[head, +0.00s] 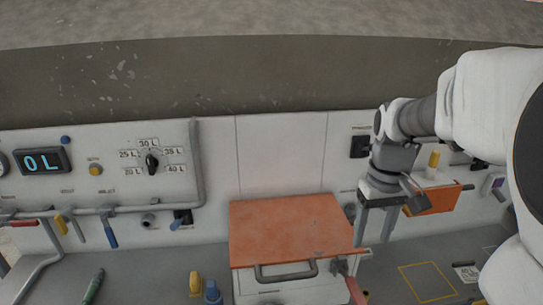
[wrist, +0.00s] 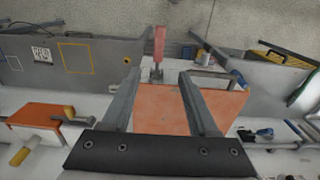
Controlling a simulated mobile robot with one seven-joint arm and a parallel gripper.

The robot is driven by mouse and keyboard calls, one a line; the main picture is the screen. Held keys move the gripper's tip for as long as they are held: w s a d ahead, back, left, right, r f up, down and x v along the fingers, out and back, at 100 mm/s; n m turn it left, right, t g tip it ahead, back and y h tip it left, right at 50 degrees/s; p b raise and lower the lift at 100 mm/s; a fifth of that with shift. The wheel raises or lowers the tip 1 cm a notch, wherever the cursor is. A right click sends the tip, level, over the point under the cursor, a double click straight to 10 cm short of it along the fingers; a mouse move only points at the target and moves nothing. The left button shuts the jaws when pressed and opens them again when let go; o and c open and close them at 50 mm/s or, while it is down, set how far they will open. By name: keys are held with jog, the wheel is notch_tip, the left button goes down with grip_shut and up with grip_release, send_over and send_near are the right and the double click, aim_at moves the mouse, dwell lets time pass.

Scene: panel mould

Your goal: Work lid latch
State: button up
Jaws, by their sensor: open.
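The orange lid (head: 290,225) lies flat and closed on a white box, with a dark bar handle (head: 285,272) along its front. The latch (head: 352,282), a grey bracket with a red grip, is at the lid's front right corner; the red grip runs down out of the picture. My gripper (head: 372,243) points down beside the lid's right edge, fingers apart and empty. In the wrist view the latch's red grip (wrist: 159,42) stands beyond and between the fingertips (wrist: 161,72), apart from them. The lid (wrist: 165,110) shows behind the fingers.
An orange box (head: 437,200) with a yellow knob juts from the wall right of my gripper. A yellow-outlined square (head: 427,282) marks bare counter at the right. A yellow object (head: 195,283) and a blue object (head: 213,292) stand left of the box. A dial (head: 152,163) is on the wall panel.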

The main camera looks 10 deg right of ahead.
aim_at(357, 292)
notch_tip(357, 292, down, 18)
jog(key=shift+d+r, duration=0.15)
dwell(0.4)
grip_shut()
jog(key=shift+w, duration=0.1)
dwell(1.3)
